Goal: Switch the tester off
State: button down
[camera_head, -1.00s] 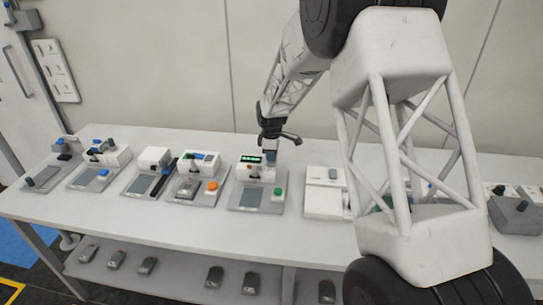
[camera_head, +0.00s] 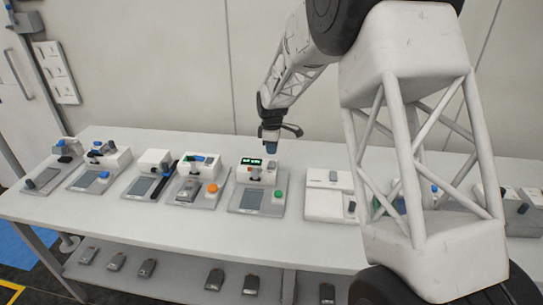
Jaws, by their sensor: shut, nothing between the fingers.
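Several tester-like devices stand in a row on a long white table. The one nearest below my gripper is a tester (camera_head: 246,198) with a grey base plate, a white block at its back and a lit green display (camera_head: 251,162). A green button (camera_head: 279,194) is on its right side, and a small dark part sits below the display. My gripper (camera_head: 271,148) is shut and empty, pointing down just behind and to the right of the display. It appears apart from the tester. I cannot tell which control is the switch.
Other devices stand left, one with an orange button (camera_head: 212,188). A white box (camera_head: 323,203) stands right; my arm hides part of the table there. Handheld items lie on the lower shelf (camera_head: 180,268). The table's front strip is clear. A wall is behind.

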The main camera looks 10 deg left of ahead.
aim_at(272, 162)
notch_tip(272, 162, up, 10)
jog(key=w, duration=0.1)
jog(key=shift+w, duration=0.2)
dwell(0.4)
jog(key=s+d+r+m+t, duration=0.1)
jog(key=s+d+r+m, duration=0.4)
jog(key=s+d, duration=0.6)
jog(key=s+d+r+m, duration=0.4)
jog(key=s+d+r, duration=0.45)
jog(key=s, duration=0.35)
jog(key=s+d+f+m, duration=0.1)
jog(key=s+d+m, duration=0.2)
jog(key=s, duration=0.7)
jog(key=s+d+f+m+t, duration=0.1)
jog(key=s+d+f+m, duration=0.1)
jog(key=s, duration=0.8)
jog(key=s+d+f+m, duration=0.1)
jog(key=s+d+m, duration=0.3)
jog(key=s, duration=0.6)
jog(key=d, duration=0.2)
jog(key=shift+d+f+t, duration=0.3)
jog(key=shift+f, duration=0.05)
